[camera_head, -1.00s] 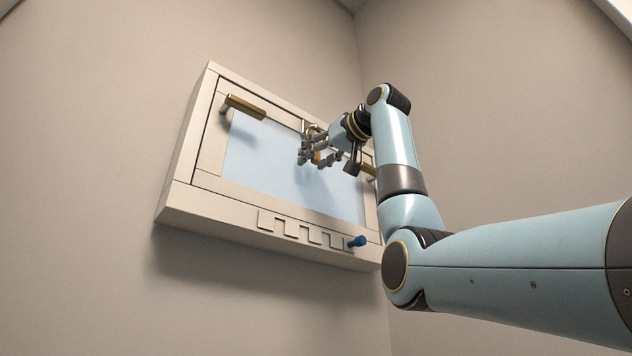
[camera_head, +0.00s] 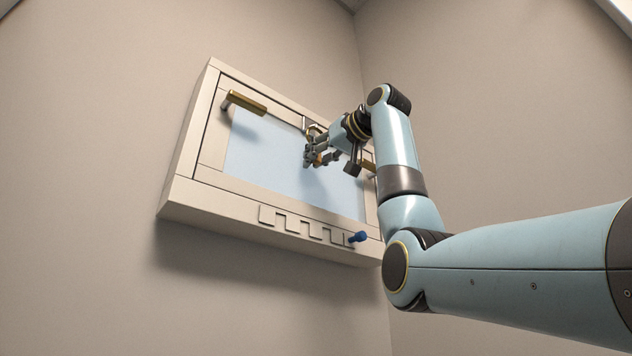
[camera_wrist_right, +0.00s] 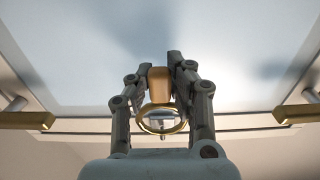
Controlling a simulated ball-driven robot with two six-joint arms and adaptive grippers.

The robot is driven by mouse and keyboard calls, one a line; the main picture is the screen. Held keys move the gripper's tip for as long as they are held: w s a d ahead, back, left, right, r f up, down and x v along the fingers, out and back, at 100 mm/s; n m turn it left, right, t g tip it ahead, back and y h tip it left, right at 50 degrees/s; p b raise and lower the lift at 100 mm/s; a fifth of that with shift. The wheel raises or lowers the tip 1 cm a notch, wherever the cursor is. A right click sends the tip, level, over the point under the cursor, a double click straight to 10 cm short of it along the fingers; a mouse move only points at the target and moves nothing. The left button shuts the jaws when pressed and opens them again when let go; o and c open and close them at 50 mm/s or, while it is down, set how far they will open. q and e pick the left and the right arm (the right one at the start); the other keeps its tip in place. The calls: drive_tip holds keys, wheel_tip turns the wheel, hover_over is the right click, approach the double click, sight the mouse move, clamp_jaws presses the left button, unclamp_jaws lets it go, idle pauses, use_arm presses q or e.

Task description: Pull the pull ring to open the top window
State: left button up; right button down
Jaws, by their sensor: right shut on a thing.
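The top window has a pale blue pane (camera_head: 265,160) in a cream frame, set high on the wall; it looks closed. The pull ring (camera_wrist_right: 142,122) is gold and shows in the right wrist view with a gold tab (camera_wrist_right: 160,84) between the fingers. My right gripper (camera_wrist_right: 160,75) is shut on the pull ring at that tab. In the head view the right gripper (camera_head: 310,156) is in front of the upper right of the pane, and its fingers mostly hide the ring. My left gripper is out of view.
Gold handles stick out at the frame's upper left (camera_head: 245,102) and right (camera_head: 369,165). A blue knob (camera_head: 358,237) sits by a zigzag slot (camera_head: 300,229) on the lower frame. Plain walls meet in a corner behind. Air in front of the window is free on the left.

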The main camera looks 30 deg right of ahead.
drive_tip(key=shift+f+b, duration=0.3)
drive_tip(key=shift+f, duration=0.4)
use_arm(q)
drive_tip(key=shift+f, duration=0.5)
use_arm(e)
drive_tip(key=shift+r, duration=0.1)
drive_tip(key=c, duration=1.2)
unclamp_jaws()
drive_tip(key=shift+o, duration=0.2)
drive_tip(key=shift+s, duration=0.1)
drive_tip(key=s+d, duration=0.1)
drive_tip(key=s, duration=1)
drive_tip(key=shift+s, duration=0.4)
